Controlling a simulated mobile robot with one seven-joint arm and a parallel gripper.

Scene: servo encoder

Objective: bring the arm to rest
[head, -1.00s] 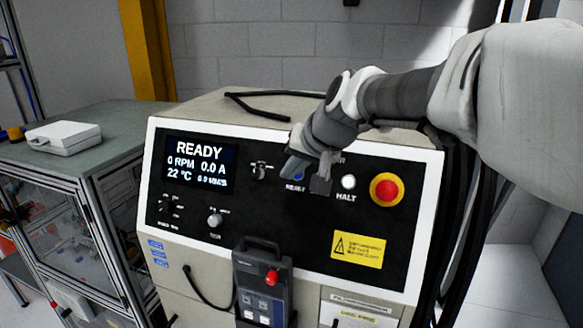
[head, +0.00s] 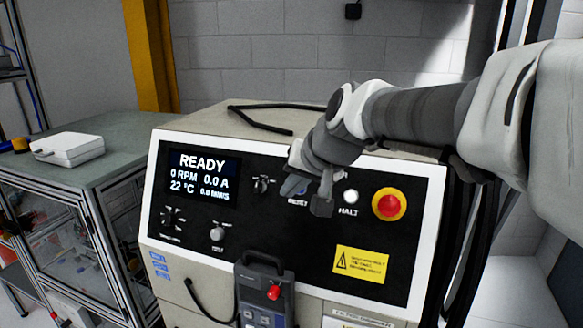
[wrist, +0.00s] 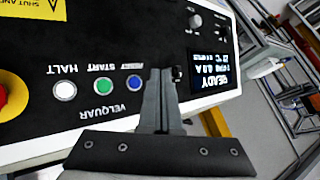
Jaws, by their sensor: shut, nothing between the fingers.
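My gripper (head: 307,195) is in front of the black control panel (head: 250,225) of the servo test cabinet, just left of the white HALT button (head: 350,196). In the wrist view my gripper (wrist: 158,72) has its fingers together with nothing between them. The fingertips overlap the panel between the blue button (wrist: 134,83) and the display (wrist: 207,69); I cannot tell whether they touch it. The display (head: 202,176) reads READY, 0 RPM, 0.0 A, 22 °C. In the head view my gripper partly covers the button row; the green START button (wrist: 103,86) shows in the wrist view.
A red and yellow emergency button (head: 389,204) sits at the panel's right. A handheld pendant (head: 262,290) hangs at the cabinet's front. A black cable (head: 260,119) lies on top. A glass-sided bench (head: 110,150) with a white case (head: 68,149) stands left.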

